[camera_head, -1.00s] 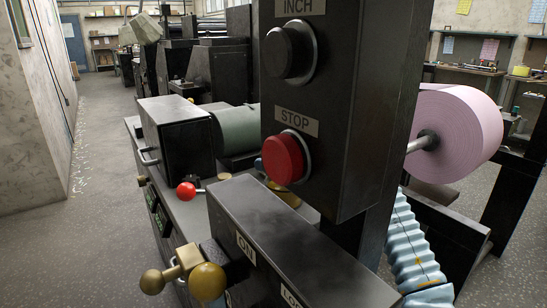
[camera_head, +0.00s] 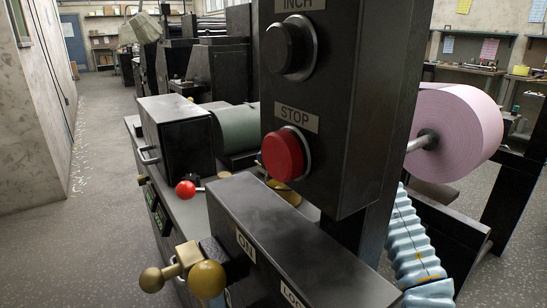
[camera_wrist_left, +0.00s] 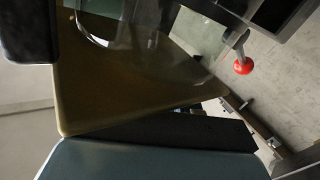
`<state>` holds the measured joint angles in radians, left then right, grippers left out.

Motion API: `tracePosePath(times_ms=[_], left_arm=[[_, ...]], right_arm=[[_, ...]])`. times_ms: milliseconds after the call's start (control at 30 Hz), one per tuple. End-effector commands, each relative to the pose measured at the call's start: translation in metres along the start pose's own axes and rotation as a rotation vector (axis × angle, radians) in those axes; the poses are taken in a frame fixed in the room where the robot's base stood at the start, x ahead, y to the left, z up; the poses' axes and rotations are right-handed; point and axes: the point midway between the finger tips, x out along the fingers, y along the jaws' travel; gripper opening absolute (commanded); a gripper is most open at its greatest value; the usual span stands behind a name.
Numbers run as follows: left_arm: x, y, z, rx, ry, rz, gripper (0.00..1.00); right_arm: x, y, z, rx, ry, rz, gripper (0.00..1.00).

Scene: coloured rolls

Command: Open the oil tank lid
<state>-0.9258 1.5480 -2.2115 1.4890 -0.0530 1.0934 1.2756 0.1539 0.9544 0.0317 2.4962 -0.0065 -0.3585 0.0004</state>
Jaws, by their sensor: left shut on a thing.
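In the left wrist view, a brown-amber, partly see-through panel (camera_wrist_left: 120,95) fills the middle; it seems to be the oil tank lid, but I cannot be sure. My left gripper (camera_wrist_left: 58,95) shows as a dark part at the top left and a blue-grey part along the bottom. It is shut on this panel. In the head view, a small piece of a brass-yellow thing (camera_head: 285,191) shows behind the control post; I cannot tell whether it is the tank. My left gripper is hidden in that view. My right gripper is in neither view.
A black control post (camera_head: 350,110) with a red stop button (camera_head: 283,154) blocks the middle. A red ball knob (camera_head: 185,188) and brass knobs (camera_head: 207,280) stick out at the left. A pink roll (camera_head: 455,130) hangs right.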

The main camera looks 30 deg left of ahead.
Motion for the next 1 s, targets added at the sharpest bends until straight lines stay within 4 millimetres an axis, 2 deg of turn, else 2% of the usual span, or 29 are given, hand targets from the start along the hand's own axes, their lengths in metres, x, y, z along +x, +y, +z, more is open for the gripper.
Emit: tracePosePath(times_ms=[100,600,1000], left_arm=[[-0.002,0.004,-0.005,0.004,0.004,0.006,0.0],[-0.013,0.025,-0.026,0.304,0.202,0.041,0.0],[-0.018,0.034,-0.032,0.408,0.268,0.054,0.0]], right_arm=[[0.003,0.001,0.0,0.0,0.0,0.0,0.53],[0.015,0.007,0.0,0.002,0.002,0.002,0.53],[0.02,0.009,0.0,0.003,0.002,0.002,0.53]])
